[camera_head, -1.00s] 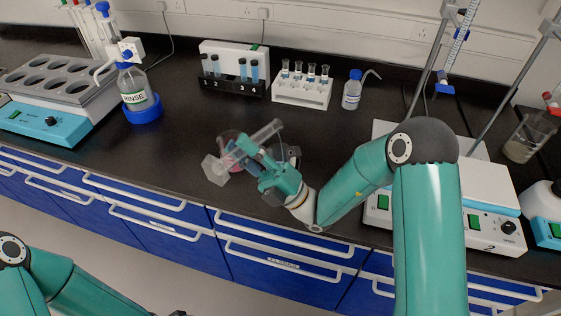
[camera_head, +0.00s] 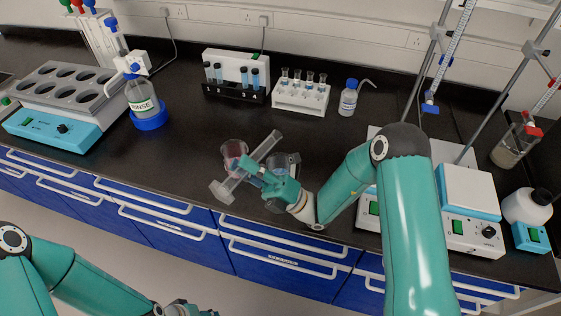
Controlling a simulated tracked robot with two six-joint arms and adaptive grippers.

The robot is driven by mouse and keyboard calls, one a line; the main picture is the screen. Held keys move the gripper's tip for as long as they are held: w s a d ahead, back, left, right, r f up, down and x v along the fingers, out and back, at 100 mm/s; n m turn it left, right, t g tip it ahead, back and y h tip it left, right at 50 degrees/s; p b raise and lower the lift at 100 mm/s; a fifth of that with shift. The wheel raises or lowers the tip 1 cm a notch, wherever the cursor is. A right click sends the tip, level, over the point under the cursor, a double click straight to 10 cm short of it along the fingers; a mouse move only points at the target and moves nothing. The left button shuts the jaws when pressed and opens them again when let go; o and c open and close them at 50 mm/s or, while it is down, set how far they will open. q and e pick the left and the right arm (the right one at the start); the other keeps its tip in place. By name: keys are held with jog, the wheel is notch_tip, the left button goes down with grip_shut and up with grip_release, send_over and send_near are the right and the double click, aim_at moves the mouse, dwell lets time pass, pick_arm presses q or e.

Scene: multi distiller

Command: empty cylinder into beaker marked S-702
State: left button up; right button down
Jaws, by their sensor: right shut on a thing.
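My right gripper (camera_head: 258,176) is shut on a clear cylinder (camera_head: 266,145) above the front part of the bench. The cylinder is tilted, its wide base (camera_head: 221,192) at the lower left and its other end at the upper right. A beaker with pinkish contents (camera_head: 233,150) shows just behind the cylinder's left side. A second clear beaker (camera_head: 287,163) stands to the right, partly hidden by the gripper. No S-702 mark is readable, and I cannot tell if the cylinder holds liquid. My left gripper (camera_head: 188,309) is cut off at the bottom edge, its jaws unclear.
Tube racks (camera_head: 301,97) and a wash bottle (camera_head: 348,95) line the back. Hotplates (camera_head: 470,232), burette stands and a beaker (camera_head: 508,150) are at right. The bench between is clear.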

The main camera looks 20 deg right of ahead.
jog(key=f+n+g+h+b, duration=0.1)
jog(key=f+n+g+h, duration=0.1)
jog(key=n, duration=0.4)
jog(key=f+n+g+h+b, duration=0.2)
jog(key=f+n+g+h, duration=0.1)
jog(key=f+n+g, duration=0.2)
jog(key=w+f+n+g+h+b, duration=0.1)
jog(key=f+n+g+h, duration=0.2)
jog(key=n, duration=0.4)
jog(key=shift+d+f+g, duration=0.4)
jog(key=shift+f+g, duration=0.2)
jog(key=shift+f, duration=0.2)
jog(key=shift+f+n+h, duration=0.1)
jog(key=shift+n+h, duration=0.3)
jog(key=shift+h, duration=0.1)
jog(key=shift+w+d+r+n+t+h+p, duration=0.1)
jog(key=shift+d+r+n+t+h+p, duration=0.1)
jog(key=shift+r+n+t+h+p, duration=0.35)
